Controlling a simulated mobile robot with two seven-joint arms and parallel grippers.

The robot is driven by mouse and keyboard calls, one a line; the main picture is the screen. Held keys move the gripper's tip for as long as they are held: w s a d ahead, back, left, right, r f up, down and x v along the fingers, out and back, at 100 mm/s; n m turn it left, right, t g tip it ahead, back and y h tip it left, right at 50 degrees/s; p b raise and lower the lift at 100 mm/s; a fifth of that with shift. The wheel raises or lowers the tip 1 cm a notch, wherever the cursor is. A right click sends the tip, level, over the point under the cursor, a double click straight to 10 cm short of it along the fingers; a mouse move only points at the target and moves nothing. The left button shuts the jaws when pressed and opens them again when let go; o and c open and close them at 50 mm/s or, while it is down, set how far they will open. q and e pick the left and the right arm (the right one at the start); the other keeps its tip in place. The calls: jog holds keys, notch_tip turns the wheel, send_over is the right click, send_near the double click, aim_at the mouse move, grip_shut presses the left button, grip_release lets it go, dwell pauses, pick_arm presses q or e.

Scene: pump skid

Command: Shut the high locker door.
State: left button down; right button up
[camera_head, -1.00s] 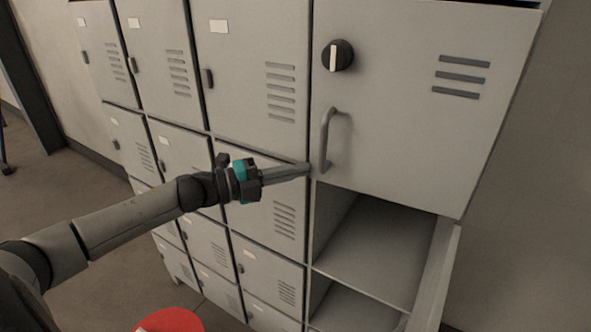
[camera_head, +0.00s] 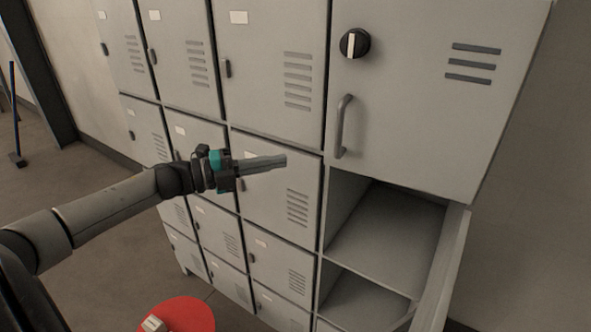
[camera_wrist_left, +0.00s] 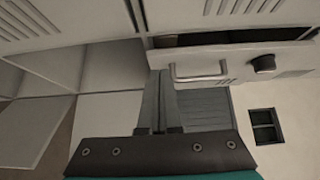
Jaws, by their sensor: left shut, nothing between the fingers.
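The high locker door (camera_head: 420,110) is the large grey door at upper right in the head view, with a black knob (camera_head: 354,43) and a grey bar handle (camera_head: 343,126) near its left edge. In the left wrist view, which is turned sideways, the door (camera_wrist_left: 228,68) shows a dark gap along its handle side, so it stands ajar. Its handle (camera_wrist_left: 200,71) and knob (camera_wrist_left: 262,63) show there too. My left gripper (camera_head: 284,160) is shut and empty, left of and below the handle, apart from it. Its fingers (camera_wrist_left: 159,102) are together in the wrist view. My right gripper is not seen.
Below the high door is an open compartment (camera_head: 390,226) with its door (camera_head: 443,270) swung out at right. Several shut lockers (camera_head: 275,70) stand to the left. A red round top (camera_head: 190,315) with a small object on it is at the bottom. A wall is at far right.

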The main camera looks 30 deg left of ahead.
pick_arm(q)
jog(key=s+a, duration=0.1)
jog(key=a, duration=0.1)
jog(key=n+t+y+p, duration=0.2)
jog(key=n+t+y, duration=0.2)
jog(key=n+y, duration=0.7)
send_near(330, 164)
jog(key=w, duration=0.2)
jog(key=w+m+y+p, duration=0.1)
jog(key=w+m, duration=0.1)
jog(key=w, duration=0.1)
jog(key=shift+w+d+r+y+p, duration=0.2)
jog(key=shift+w+d+y+p, duration=0.05)
jog(key=shift+w+y+p, duration=0.15)
jog(key=shift+w, duration=0.55)
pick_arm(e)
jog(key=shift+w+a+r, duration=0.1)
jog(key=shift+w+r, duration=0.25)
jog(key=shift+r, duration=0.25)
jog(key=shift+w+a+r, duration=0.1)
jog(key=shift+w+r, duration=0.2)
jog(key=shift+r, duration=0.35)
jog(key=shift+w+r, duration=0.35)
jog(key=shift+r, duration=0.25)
